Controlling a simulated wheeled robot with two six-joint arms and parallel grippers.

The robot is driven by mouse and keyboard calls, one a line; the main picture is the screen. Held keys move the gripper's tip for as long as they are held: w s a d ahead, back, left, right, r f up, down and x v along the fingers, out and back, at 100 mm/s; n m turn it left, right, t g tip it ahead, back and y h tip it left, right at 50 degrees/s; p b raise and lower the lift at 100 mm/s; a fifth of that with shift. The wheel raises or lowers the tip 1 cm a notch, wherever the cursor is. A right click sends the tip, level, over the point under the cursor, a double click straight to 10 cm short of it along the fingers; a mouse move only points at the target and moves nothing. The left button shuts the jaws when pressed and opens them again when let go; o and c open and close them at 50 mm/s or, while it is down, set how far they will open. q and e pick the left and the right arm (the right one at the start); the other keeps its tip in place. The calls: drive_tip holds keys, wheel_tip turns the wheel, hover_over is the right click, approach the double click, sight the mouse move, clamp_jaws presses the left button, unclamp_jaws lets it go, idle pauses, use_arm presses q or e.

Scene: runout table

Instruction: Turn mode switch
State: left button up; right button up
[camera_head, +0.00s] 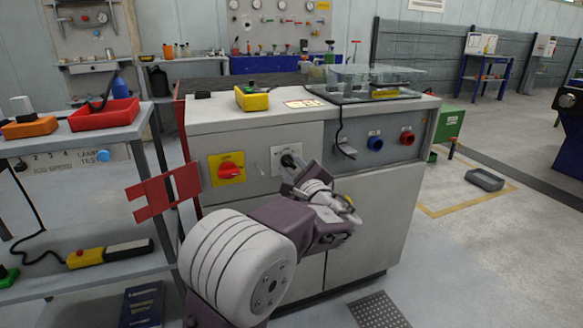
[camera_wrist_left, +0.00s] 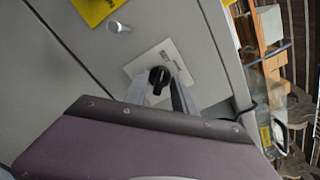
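The mode switch is a black knob (camera_wrist_left: 158,80) on a white plate (camera_wrist_left: 143,64) on the grey cabinet front. In the head view the switch (camera_head: 287,160) shows just past my left gripper (camera_head: 293,171). In the left wrist view the two fingers of my left gripper (camera_wrist_left: 161,84) stand either side of the knob, with a gap on each side. The gripper looks open around the knob; I cannot tell how deep the fingertips reach. My left forearm hides part of the cabinet front. My right gripper is not in view.
A red rotary switch on a yellow plate (camera_head: 227,169) and a small silver lever (camera_head: 260,169) are left of the mode switch. Blue (camera_head: 375,141) and red (camera_head: 407,136) sockets are to the right. A red bracket (camera_head: 164,191) sticks out at the left, beside a shelf.

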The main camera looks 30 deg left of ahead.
use_arm(q)
drive_tip(key=shift+s+d+r, duration=0.1)
drive_tip(key=shift+d, duration=0.15)
drive_tip(key=p+v, duration=0.3)
drive_tip(key=v, duration=0.5)
drive_tip(key=shift+s, duration=0.3)
drive_tip(key=shift+d, duration=0.15)
